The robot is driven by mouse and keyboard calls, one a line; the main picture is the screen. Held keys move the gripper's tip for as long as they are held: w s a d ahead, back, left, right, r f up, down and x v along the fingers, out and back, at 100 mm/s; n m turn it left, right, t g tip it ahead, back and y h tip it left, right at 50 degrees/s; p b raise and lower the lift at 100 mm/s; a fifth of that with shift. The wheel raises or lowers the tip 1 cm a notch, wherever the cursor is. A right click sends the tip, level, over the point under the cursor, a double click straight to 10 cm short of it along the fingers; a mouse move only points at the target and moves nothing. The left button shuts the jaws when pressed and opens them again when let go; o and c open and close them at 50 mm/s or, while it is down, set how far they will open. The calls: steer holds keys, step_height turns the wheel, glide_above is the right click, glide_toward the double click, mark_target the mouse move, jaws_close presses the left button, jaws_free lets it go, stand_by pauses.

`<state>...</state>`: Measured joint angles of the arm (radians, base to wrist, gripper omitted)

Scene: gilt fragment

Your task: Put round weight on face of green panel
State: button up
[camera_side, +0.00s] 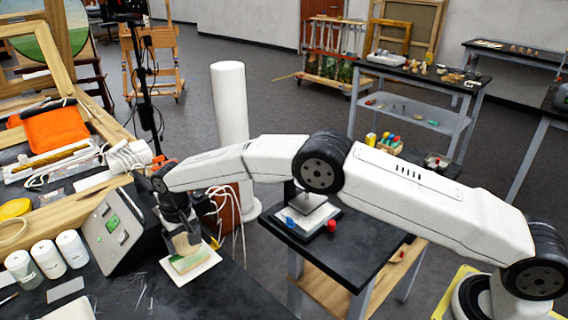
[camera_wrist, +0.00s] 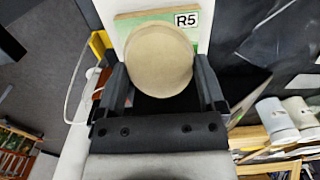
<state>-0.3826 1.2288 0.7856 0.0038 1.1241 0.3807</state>
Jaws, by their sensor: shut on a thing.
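The round weight is a beige disc (camera_wrist: 158,60), held between the two dark fingers of my gripper (camera_wrist: 160,75) in the wrist view. The green panel (camera_wrist: 140,19), with an R5 label, lies beyond the weight, which covers much of it. In the side view, my gripper (camera_side: 182,232) points down over the green panel (camera_side: 188,263). The weight (camera_side: 186,243) is low between the fingers there, at or just above the panel. I cannot tell whether they touch. The panel lies on a white square sheet (camera_side: 204,272) on the black table.
A small black table (camera_side: 345,243) with a scale-like device is to the right. Bare tabletop lies in front.

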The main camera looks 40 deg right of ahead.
mark_target(184, 240)
steer(key=shift+f, duration=1.45)
steer(key=shift+f, duration=0.1)
steer(key=o, duration=1.3)
steer(key=shift+f, duration=0.1)
steer(key=shift+r, duration=0.2)
step_height(184, 240, up, 12)
steer(key=shift+d, duration=0.1)
